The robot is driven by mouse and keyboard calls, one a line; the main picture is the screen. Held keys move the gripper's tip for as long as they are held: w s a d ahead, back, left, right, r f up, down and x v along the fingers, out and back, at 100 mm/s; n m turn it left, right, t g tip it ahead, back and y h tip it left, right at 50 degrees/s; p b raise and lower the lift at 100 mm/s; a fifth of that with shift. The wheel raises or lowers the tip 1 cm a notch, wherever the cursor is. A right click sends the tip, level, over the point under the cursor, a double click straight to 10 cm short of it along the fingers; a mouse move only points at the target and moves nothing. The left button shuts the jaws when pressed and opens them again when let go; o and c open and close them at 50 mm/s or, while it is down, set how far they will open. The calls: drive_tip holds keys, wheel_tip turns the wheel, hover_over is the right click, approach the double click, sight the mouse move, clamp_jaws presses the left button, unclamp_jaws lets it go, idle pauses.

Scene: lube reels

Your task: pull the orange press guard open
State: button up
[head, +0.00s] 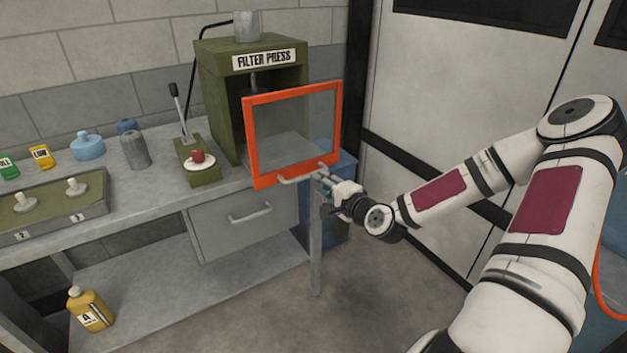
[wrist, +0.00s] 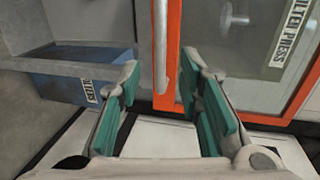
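The orange press guard (head: 251,140) is an orange frame around a clear pane, in front of the green filter press (head: 218,95). I cannot tell whether there is a gap behind it. Its grey bar handle (head: 296,180) runs along the lower edge. My gripper (head: 322,182) is at the right end of this handle. In the wrist view, my gripper (wrist: 160,80) is open, with teal pads apart. The handle (wrist: 161,45) shows as an upright bar between and ahead of the fingertips, with space on both sides. The orange frame (wrist: 173,60) is just right of it.
A drawer (head: 240,218) is below the guard. A blue bin (head: 330,228) stands beneath my gripper, behind the bench leg. Floor in front is clear.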

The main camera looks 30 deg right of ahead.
drive_tip(key=shift+v, duration=1.85)
drive_tip(key=s+a+f+n+g+y, duration=0.1)
drive_tip(key=s+a+f+n+g, duration=0.25)
drive_tip(key=a+n+g, duration=0.55)
drive_tip(key=s+a+r+n+g+h, duration=0.1)
drive_tip(key=s+a+r+n+h, duration=0.15)
drive_tip(key=s+r, duration=0.4)
drive_tip(key=s+a+r+n+g+h, duration=0.1)
drive_tip(key=s+r+n, duration=0.3)
drive_tip(key=r, duration=0.5)
drive_tip(key=s+a+r+n+y, duration=0.1)
drive_tip(key=s+a+r, duration=0.2)
drive_tip(key=s, duration=0.4)
drive_tip(key=s+a+r+n+y, duration=0.1)
drive_tip(key=s+a+r, duration=0.3)
drive_tip(key=s, duration=0.3)
drive_tip(key=shift+a+r, duration=0.3)
drive_tip(key=shift+r, duration=0.25)
